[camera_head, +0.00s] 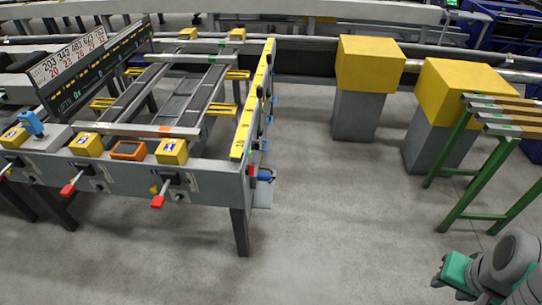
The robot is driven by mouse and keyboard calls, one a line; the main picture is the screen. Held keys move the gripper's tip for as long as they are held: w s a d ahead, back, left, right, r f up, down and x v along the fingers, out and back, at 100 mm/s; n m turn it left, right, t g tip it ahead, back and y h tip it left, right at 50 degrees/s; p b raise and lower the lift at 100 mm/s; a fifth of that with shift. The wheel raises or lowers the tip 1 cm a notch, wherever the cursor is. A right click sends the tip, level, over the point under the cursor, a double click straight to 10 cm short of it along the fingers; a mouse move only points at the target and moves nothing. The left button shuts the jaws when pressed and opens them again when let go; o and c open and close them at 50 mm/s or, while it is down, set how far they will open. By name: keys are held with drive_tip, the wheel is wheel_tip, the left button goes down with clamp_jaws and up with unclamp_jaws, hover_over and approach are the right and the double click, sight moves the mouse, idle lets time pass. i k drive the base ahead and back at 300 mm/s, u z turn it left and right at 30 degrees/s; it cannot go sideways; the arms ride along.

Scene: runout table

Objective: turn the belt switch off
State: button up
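The runout table (215,182) stands at the left, with controls along its grey front panel. Two levers with red ends, the left lever (68,190) and the right lever (158,201), stick out from the panel. On top are several yellow boxes, one being the yellow box (172,152), and an orange-framed box (128,150). A blue handle (31,123) stands up from a grey block at the left. I cannot tell which control is the belt switch. My gripper (441,279), grey with a green part, is at the bottom right, far from the panel; its finger opening is unclear.
Open grey floor (330,220) lies between the table and my gripper. A green-legged rack (477,175) stands at the right edge, above my arm. Two yellow-topped grey pillars (356,115) (430,148) stand behind. A number board (95,70) rises over the table.

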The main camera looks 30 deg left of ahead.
sight(250, 169)
drive_tip(key=i, duration=0.85)
drive_tip(key=u, duration=3.75)
